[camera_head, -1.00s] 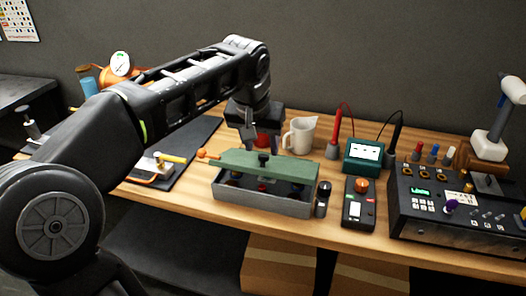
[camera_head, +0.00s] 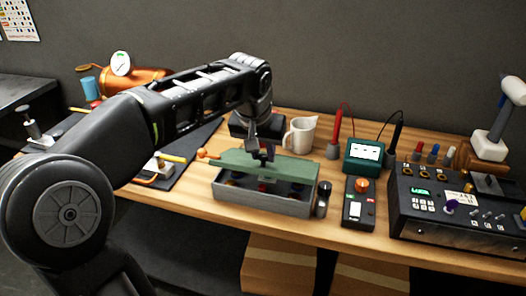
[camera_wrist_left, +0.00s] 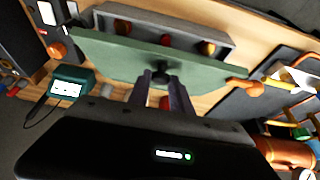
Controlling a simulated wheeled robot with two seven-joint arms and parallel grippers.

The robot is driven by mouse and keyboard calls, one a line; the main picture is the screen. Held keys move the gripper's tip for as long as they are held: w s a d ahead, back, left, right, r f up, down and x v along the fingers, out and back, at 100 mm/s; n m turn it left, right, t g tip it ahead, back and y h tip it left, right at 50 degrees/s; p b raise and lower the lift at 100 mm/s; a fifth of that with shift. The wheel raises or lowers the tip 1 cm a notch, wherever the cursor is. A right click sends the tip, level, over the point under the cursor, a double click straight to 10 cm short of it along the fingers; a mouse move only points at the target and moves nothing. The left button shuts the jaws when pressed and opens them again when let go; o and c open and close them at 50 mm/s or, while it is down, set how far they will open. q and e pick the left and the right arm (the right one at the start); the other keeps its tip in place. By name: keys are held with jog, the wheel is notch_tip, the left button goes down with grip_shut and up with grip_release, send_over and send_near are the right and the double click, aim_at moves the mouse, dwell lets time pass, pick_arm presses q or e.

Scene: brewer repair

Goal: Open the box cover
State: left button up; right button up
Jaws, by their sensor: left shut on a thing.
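The box (camera_head: 258,200) is a grey open-topped tray on the wooden bench, with small parts showing inside through the front gap. Its green cover (camera_head: 290,168) sits tilted over the rear of the box, with a dark knob on it. In the left wrist view the green cover (camera_wrist_left: 110,57) spans the picture and the knob (camera_wrist_left: 160,72) lies between the fingertips. My left gripper (camera_head: 262,155) reaches down from above and is shut on the knob; it also shows in the left wrist view (camera_wrist_left: 161,82). My right gripper is not in view.
A white jug (camera_head: 299,136) stands behind the box. A dark cylinder (camera_head: 323,199) stands close at its right end, beside a handheld meter (camera_head: 358,205). A green display unit (camera_head: 366,156) and a large control box (camera_head: 460,215) are further right. An orange-tipped rod (camera_head: 203,153) is at the left.

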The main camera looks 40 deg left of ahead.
pick_arm(q)
grip_shut()
jog(key=shift+w+r, duration=0.1)
jog(key=shift+r, duration=0.05)
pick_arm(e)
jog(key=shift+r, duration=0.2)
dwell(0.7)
